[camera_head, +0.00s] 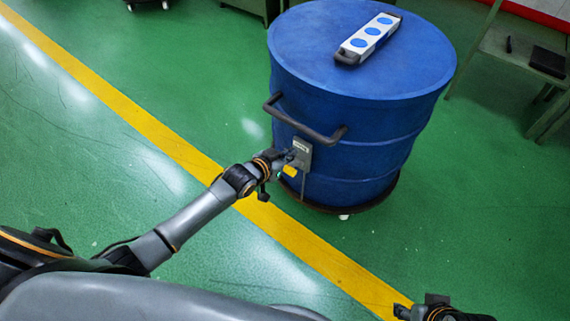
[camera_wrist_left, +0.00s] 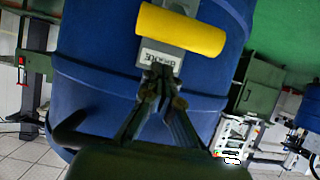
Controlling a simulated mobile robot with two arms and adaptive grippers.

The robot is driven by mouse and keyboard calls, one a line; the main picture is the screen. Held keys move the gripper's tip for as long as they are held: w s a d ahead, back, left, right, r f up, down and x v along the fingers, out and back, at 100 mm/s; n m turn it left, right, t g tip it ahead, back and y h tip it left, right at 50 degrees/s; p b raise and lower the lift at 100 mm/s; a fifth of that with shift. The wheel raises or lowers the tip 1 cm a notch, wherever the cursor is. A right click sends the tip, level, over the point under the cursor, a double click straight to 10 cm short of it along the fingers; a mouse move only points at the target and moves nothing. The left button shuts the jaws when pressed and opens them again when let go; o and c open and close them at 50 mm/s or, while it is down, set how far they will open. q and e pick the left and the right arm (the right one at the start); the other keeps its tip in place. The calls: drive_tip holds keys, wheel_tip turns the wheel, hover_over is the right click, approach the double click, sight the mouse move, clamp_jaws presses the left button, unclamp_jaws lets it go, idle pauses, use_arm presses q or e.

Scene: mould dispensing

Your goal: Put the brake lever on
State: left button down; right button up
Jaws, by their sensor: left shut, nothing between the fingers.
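The blue drum (camera_head: 345,125) stands on a dark wheeled base. A small grey brake plate (camera_head: 303,150) with a label is on its front, below the black handle. The yellow brake lever (camera_head: 290,171) is just below the plate. In the left wrist view the yellow lever (camera_wrist_left: 180,30) lies across beyond the labelled plate (camera_wrist_left: 160,58). My left gripper (camera_head: 288,157) is at the plate; its fingertips (camera_wrist_left: 161,75) are together and empty, by the label. Whether they touch is unclear. My right gripper (camera_head: 420,308) is only partly seen at the lower right edge.
The bent black handle (camera_head: 305,120) sticks out above my left gripper. A white tray with blue discs (camera_head: 368,38) lies on the drum top. A green table (camera_head: 510,45) stands at the right. The green floor around the drum is clear, crossed by a yellow line (camera_head: 130,112).

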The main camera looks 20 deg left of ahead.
use_arm(q)
drive_tip(key=shift+s+a+f, duration=0.2)
drive_tip(key=shift+s+f, duration=0.3)
drive_tip(key=shift+s+a+f, duration=0.2)
drive_tip(key=shift+s+f, duration=0.25)
drive_tip(key=shift+s, duration=0.05)
use_arm(e)
drive_tip(key=shift+f, duration=0.15)
use_arm(q)
drive_tip(key=shift+f+b, duration=0.1)
drive_tip(key=shift+b, duration=0.25)
use_arm(e)
drive_tip(key=shift+s+f, duration=0.1)
drive_tip(key=shift+f, duration=0.1)
use_arm(q)
drive_tip(key=shift+f+b, duration=0.15)
drive_tip(key=shift+b, duration=0.15)
drive_tip(key=shift+s, duration=0.15)
drive_tip(key=shift+t, duration=0.3)
use_arm(e)
drive_tip(key=shift+s+f, duration=0.5)
drive_tip(key=shift+s, duration=0.05)
